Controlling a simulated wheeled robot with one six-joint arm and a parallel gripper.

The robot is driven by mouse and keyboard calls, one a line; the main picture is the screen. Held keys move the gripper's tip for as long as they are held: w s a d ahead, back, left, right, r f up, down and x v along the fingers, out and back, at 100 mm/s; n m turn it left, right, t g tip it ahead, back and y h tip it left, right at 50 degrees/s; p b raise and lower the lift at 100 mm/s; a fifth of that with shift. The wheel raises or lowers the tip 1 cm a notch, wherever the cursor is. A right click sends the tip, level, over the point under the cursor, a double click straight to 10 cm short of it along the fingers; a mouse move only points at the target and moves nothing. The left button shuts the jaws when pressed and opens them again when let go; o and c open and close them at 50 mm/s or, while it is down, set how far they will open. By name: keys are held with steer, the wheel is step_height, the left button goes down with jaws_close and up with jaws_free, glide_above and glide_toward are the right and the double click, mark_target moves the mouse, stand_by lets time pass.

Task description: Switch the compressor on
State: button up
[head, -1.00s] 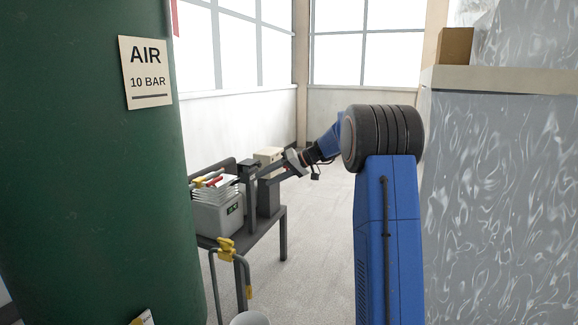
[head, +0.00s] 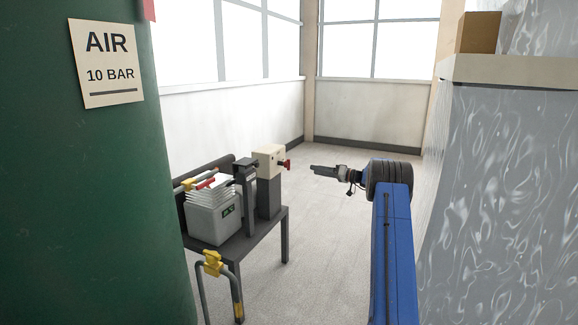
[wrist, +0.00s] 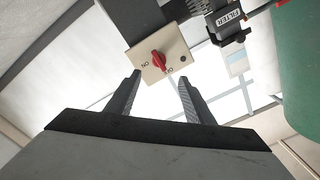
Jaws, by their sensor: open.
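A cream switch box (head: 268,158) stands on a dark post on the bench, with a red rotary knob (head: 286,164) on its right side. In the wrist view the box face (wrist: 150,75) is upside down, with its red knob (wrist: 158,61) between ON and OFF labels. I cannot tell for sure which label the knob points at. My gripper (head: 314,168) is to the right of the knob, apart from it. In the wrist view my gripper (wrist: 160,84) is open and empty, its two fingers spread either side below the knob.
A dark bench (head: 262,244) carries a grey unit (head: 212,216) and a black filter block (wrist: 228,22). A green air tank (head: 100,190) fills the left. A wrapped stack (head: 490,190) stands right. Floor beyond is clear.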

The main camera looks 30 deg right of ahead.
mark_target(287, 165)
steer(key=x, duration=1.7)
steer(key=shift+w, duration=0.15)
